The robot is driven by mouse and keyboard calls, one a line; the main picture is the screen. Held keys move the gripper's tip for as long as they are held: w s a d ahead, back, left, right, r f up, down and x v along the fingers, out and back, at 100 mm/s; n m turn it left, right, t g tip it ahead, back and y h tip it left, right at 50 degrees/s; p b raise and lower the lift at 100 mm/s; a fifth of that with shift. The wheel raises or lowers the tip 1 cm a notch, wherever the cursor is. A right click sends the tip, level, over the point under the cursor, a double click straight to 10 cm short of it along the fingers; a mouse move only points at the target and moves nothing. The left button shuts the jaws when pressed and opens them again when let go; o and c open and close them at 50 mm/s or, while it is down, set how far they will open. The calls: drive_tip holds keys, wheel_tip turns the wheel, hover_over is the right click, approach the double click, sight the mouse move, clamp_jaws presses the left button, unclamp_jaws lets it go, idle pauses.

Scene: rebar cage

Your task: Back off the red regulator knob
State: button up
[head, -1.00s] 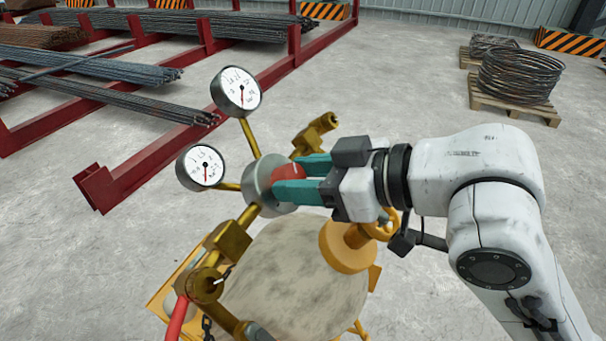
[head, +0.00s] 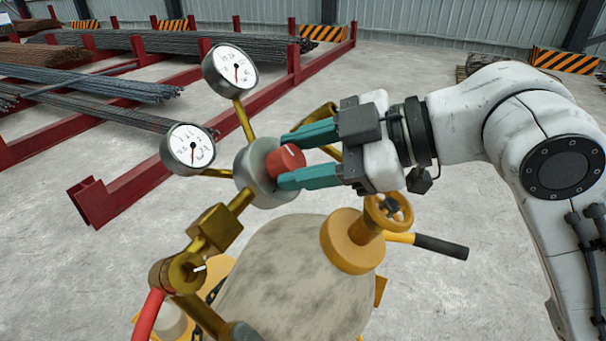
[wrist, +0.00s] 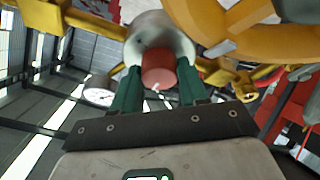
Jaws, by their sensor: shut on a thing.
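The red regulator knob (head: 285,159) sits on the front of the round grey regulator body (head: 256,178). A small white mark shows on the knob. My gripper (head: 290,160) comes from the right with its two teal fingers on either side of the knob, shut on it. In the wrist view the knob (wrist: 158,70) lies between the fingertips (wrist: 158,80), with the grey body (wrist: 160,35) behind it. Two white-faced gauges, an upper one (head: 231,70) and a lower one (head: 188,149), stand on brass stems left of the regulator.
A pale cylinder (head: 295,275) with a yellow valve handwheel (head: 388,212) stands just below my gripper. Brass fittings (head: 215,230) and a red hose (head: 148,315) are at lower left. Red racks with rebar (head: 130,195) stand behind. Open concrete floor lies to the right.

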drive_tip(key=n+g+b, duration=0.1)
drive_tip(key=n, duration=0.2)
drive_tip(key=n+b, duration=0.1)
drive_tip(key=n, duration=0.2)
drive_tip(key=shift+w+g+h+b, duration=0.1)
drive_tip(key=shift+g+h+b, duration=0.2)
drive_tip(key=shift+g+b, duration=0.1)
drive_tip(key=n+h+b, duration=0.1)
drive_tip(key=n, duration=0.2)
drive_tip(key=n+g, duration=0.1)
drive_tip(key=n, duration=0.2)
drive_tip(key=shift+w+a+r+n+h+b, duration=0.1)
drive_tip(key=shift+r+n+h+b, duration=0.05)
drive_tip(key=shift+n+h+b, duration=0.25)
drive_tip(key=n+h, duration=0.1)
drive_tip(key=n, duration=0.2)
drive_tip(key=n+b, duration=0.1)
drive_tip(key=n, duration=0.2)
drive_tip(key=shift+r+h, duration=0.1)
drive_tip(key=shift+h, duration=0.3)
drive_tip(key=n+h, duration=0.1)
drive_tip(key=n, duration=0.3)
drive_tip(key=shift+a+n+t+b, duration=0.1)
drive_tip(key=shift+n+t+b, duration=0.2)
drive_tip(key=shift+n, duration=0.1)
drive_tip(key=shift+h, duration=0.3)
drive_tip(key=o, duration=1)
drive_tip(key=shift+o, duration=0.2)
drive_tip(key=shift+r, duration=0.15)
